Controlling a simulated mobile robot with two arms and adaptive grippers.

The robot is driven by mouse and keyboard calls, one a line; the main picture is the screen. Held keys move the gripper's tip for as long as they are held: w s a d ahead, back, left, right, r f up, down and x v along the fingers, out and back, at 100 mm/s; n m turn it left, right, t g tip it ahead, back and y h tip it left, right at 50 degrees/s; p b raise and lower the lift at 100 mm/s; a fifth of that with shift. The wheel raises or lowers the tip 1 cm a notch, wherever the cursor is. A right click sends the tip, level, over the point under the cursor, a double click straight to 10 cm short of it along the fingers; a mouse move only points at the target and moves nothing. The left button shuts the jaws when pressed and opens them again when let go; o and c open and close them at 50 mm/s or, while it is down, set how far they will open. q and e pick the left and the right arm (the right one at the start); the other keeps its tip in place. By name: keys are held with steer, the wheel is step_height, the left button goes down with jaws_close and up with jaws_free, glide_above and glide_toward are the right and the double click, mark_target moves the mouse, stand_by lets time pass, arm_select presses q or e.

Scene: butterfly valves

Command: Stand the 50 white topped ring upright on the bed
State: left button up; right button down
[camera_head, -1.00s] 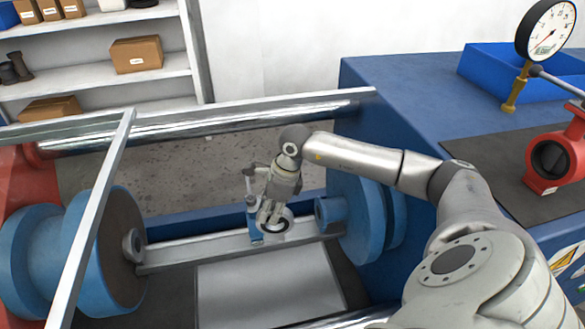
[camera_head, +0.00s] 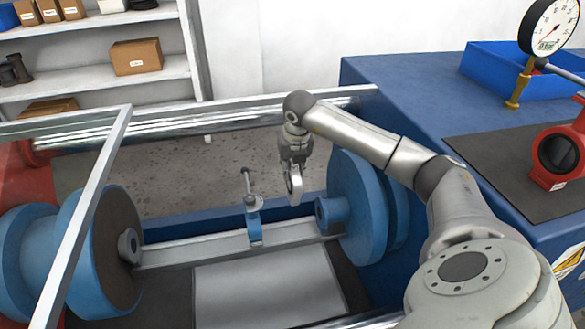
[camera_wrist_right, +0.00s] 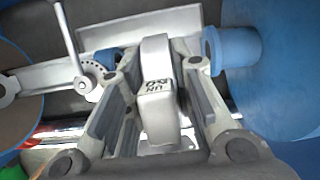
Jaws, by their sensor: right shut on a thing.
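My right gripper (camera_head: 294,180) is shut on a pale grey-white ring (camera_head: 295,187), which hangs upright below the fingers, in the air above the rail, left of the right blue flange. In the right wrist view, the ring (camera_wrist_right: 160,105) sits edge-on between the two fingers, with an upside-down marking that appears to read DN 50. The bed seems to be the machine's lower part, with a grey rail (camera_head: 190,248) and a pale flat plate (camera_head: 265,290). My left gripper is out of view.
A small blue lever-handled valve (camera_head: 254,222) stands at the rail, left of the held ring. Large blue flanges (camera_head: 362,205) and (camera_head: 100,250) stand at either end. A metal guard frame (camera_head: 90,215) crosses the left. The plate's top looks clear.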

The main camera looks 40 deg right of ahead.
steer(key=shift+d+f, duration=0.1)
steer(key=shift+d, duration=0.05)
step_height(320, 180, down, 12)
steer(key=b, duration=0.8)
steer(key=shift+r, duration=0.2)
stand_by(0.3)
